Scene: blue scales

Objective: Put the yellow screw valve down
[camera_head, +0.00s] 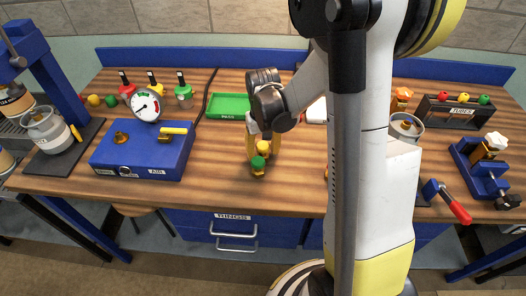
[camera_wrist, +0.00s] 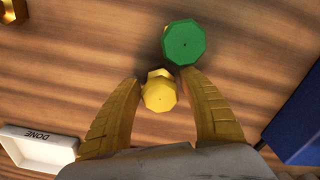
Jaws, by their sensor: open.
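The yellow screw valve (camera_head: 263,147) is at the front middle of the wooden bench. In the wrist view the yellow valve (camera_wrist: 160,94) shows from above, with its faceted top between my fingers. My gripper (camera_head: 262,142) points down around it. In the wrist view my gripper (camera_wrist: 162,82) has its yellow fingers apart, with a gap on each side of the valve. A green-topped valve (camera_head: 258,164) stands just in front of the yellow one, and it also shows in the wrist view (camera_wrist: 184,42), near the right fingertip. The valve's base is hidden.
A blue box with a gauge (camera_head: 140,150) stands to the left. A green tray (camera_head: 229,105) is behind, and a white tray marked DONE (camera_wrist: 35,147) is near my gripper. A tube rack (camera_head: 455,112) and a blue vise (camera_head: 482,168) stand on the right. Bare wood lies around the valves.

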